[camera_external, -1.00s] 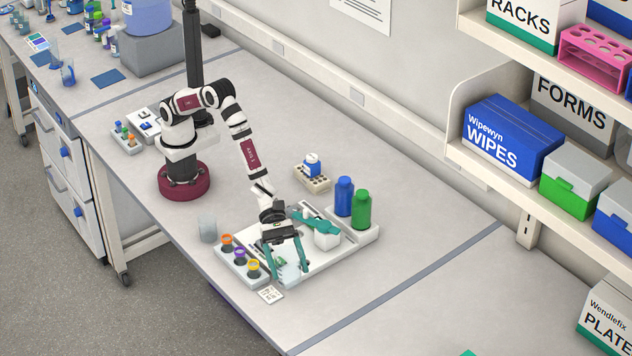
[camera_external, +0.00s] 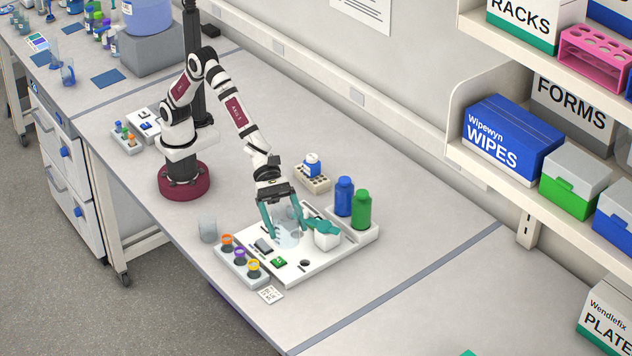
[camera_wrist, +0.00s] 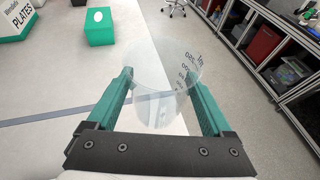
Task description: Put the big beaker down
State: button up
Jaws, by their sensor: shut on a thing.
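The big beaker (camera_external: 287,240) is clear and stands upright between my teal fingers. My gripper (camera_external: 288,228) is shut on it over the back part of the white board (camera_external: 325,265). I cannot tell whether the beaker's base touches the board. In the wrist view, the beaker (camera_wrist: 160,95) sits between both fingers (camera_wrist: 162,95), and the floor and bench show through it.
A teal object lies on a white block (camera_external: 327,240) just right of the beaker. Blue (camera_external: 344,197) and green (camera_external: 362,210) bottles stand behind. Orange, purple and yellow-topped items fill a rack (camera_external: 238,262) at front left.

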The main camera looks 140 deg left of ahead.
jog(key=s+a+n+y, duration=0.1)
jog(key=a+n+y, duration=0.15)
jog(key=a, duration=1.35)
jog(key=s+a+n+y, duration=0.2)
jog(key=s+a, duration=0.4)
jog(key=a, duration=0.4)
jog(key=s+a+n+y, duration=0.2)
jog(key=s+a, duration=0.4)
jog(key=a, duration=0.5)
jog(key=s+a+n+y, duration=0.1)
jog(key=s+a+y, duration=0.2)
jog(key=s+a, duration=0.5)
jog(key=shift+h, duration=0.25)
jog(key=f, duration=0.7)
jog(key=w+a+f, duration=0.1)
jog(key=f, duration=0.6)
jog(key=w+a+f, duration=0.1)
jog(key=f, duration=0.7)
jog(key=shift+w, duration=0.15)
jog(key=o, duration=1.1)
